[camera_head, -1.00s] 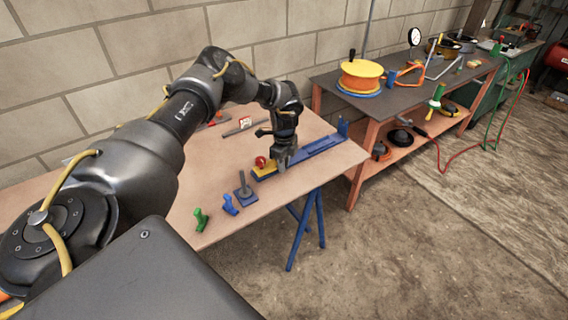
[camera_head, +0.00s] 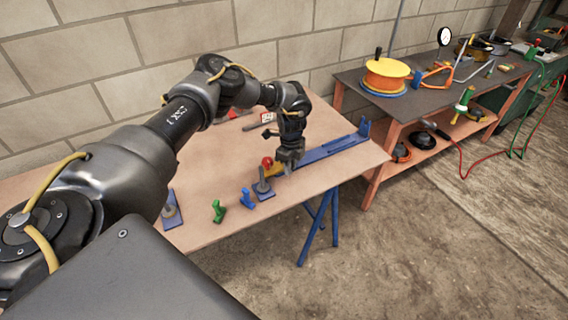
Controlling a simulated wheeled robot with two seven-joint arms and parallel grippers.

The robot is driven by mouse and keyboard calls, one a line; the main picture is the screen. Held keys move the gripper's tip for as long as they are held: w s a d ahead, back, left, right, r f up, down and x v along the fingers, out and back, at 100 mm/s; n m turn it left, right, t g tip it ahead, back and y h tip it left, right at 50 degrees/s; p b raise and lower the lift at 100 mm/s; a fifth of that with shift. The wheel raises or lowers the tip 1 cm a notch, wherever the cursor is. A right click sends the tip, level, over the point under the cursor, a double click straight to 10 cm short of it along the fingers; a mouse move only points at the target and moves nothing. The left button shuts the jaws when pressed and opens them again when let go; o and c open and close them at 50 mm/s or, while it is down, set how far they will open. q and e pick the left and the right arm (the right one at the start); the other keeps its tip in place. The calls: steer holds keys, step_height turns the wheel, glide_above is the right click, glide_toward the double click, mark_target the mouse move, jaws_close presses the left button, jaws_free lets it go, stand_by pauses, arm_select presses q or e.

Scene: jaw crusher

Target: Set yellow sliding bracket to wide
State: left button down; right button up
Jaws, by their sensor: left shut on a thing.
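The yellow sliding bracket (camera_head: 274,170) with a red ball knob (camera_head: 267,162) sits at the near left end of the long blue slotted rail (camera_head: 333,148) on the wooden table. The rail's far right end has a blue upright stop (camera_head: 364,127). My left gripper (camera_head: 289,165) points down at the bracket's right part and is shut on it. The fingers hide part of the bracket and the rail beneath. My right gripper is not in view.
A grey peg on a blue base (camera_head: 263,188) stands close in front of the bracket. Small blue (camera_head: 247,198) and green (camera_head: 218,211) pieces stand nearer, by the table edge. A grey workbench (camera_head: 425,95) with a yellow-orange reel (camera_head: 386,74) is at the right.

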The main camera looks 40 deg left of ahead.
arm_select(q)
steer(key=shift+s+a, duration=0.15)
steer(key=c, duration=1.7)
jaws_free()
steer(key=shift+f, duration=0.1)
steer(key=shift+c, duration=0.2)
steer(key=o, duration=0.5)
steer(key=shift+s, duration=0.15)
steer(key=shift+c, duration=0.2)
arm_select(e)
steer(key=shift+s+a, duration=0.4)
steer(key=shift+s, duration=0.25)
arm_select(q)
steer(key=shift+r, duration=0.25)
step_height(320, 180, up, 11)
steer(key=shift+f+b, duration=0.2)
steer(key=shift+b, duration=0.7)
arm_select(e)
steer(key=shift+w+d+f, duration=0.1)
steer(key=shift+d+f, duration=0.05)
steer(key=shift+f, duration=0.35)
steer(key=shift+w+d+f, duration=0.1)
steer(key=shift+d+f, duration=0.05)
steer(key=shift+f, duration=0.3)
